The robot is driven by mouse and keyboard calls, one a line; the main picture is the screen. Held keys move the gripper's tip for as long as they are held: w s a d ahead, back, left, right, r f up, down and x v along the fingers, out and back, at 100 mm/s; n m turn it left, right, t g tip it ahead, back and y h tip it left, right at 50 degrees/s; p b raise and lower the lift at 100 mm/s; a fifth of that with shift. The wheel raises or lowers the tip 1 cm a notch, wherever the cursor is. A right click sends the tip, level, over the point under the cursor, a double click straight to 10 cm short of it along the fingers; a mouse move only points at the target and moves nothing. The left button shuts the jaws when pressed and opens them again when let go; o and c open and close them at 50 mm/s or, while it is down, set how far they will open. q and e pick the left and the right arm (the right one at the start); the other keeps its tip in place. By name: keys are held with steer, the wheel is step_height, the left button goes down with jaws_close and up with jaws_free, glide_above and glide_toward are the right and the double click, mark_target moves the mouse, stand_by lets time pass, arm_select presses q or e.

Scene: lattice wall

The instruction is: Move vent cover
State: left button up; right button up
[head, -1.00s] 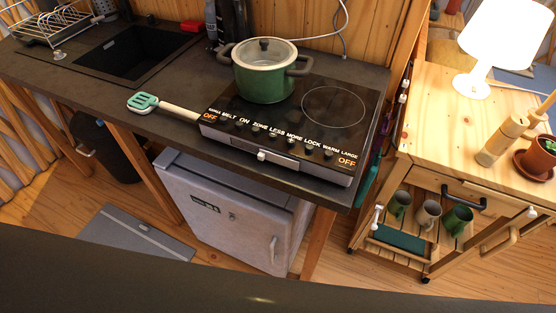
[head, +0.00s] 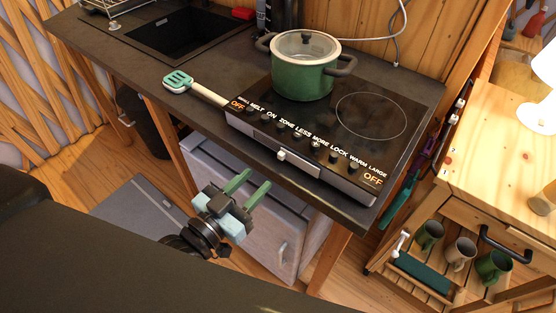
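No vent cover can be clearly made out. A flat grey panel (head: 150,215) lies on the wooden floor at the left, in front of the counter; I cannot tell if it is the vent cover. My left gripper (head: 258,178) is in the lower middle of the view, in front of the grey fridge, to the right of the panel. Its two green fingers are parted with nothing between them. My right gripper is not in view.
The dark counter (head: 140,75) holds a green pot (head: 303,80) on a black hob (head: 385,135), and a spatula (head: 178,82). The grey fridge (head: 285,235) stands below. A wooden cart (head: 505,150) is at the right. A lattice wall (head: 25,95) stands at the left.

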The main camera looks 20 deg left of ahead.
mark_target(279, 156)
arm_select(q)
steer(key=p+x, duration=0.1)
steer(key=x, duration=0.5)
steer(key=shift+w+r, duration=0.1)
steer(key=shift+x, duration=0.8)
jaws_close()
